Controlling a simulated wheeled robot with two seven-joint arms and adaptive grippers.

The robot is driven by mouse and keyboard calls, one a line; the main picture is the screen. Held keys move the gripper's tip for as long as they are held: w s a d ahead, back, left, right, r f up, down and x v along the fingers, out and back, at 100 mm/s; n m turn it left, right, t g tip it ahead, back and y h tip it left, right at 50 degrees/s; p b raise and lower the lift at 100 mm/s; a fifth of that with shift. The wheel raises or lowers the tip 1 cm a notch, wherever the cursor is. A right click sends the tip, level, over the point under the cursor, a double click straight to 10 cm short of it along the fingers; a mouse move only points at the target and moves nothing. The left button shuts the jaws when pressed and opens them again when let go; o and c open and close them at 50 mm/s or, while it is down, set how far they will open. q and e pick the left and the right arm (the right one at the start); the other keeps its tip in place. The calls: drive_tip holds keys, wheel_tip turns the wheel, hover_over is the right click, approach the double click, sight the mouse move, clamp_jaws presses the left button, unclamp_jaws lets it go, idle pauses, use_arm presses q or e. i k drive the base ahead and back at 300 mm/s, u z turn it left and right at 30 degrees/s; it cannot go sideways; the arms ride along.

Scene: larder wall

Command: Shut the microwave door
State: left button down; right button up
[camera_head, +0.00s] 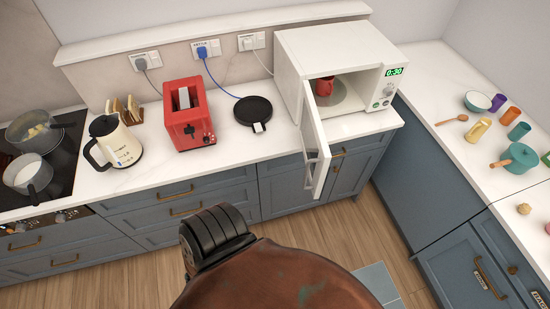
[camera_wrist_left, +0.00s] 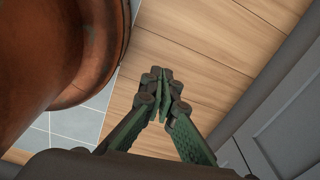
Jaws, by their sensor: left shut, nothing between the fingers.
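The white microwave (camera_head: 340,72) stands on the counter in the head view. Its door (camera_head: 314,150) is hinged on the left and stands wide open, swung out past the counter's front edge. A red mug (camera_head: 325,86) is inside on the round plate. The display reads 0:30. My left gripper (camera_wrist_left: 160,90) shows in the left wrist view, its green fingers shut and empty above the wooden floor. It is not seen in the head view, so its distance from the door cannot be told. My right gripper is in neither view.
A red toaster (camera_head: 186,118), a cream kettle (camera_head: 114,142) and a black round pad (camera_head: 253,111) stand left of the microwave. The right counter holds a teal pot (camera_head: 520,157) and several cups. Drawers and cabinets (camera_head: 222,191) lie below; the floor (camera_head: 120,280) before them is clear.

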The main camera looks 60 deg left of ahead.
sight(315, 146)
drive_tip(key=k, duration=0.2)
drive_tip(key=u, duration=0.95)
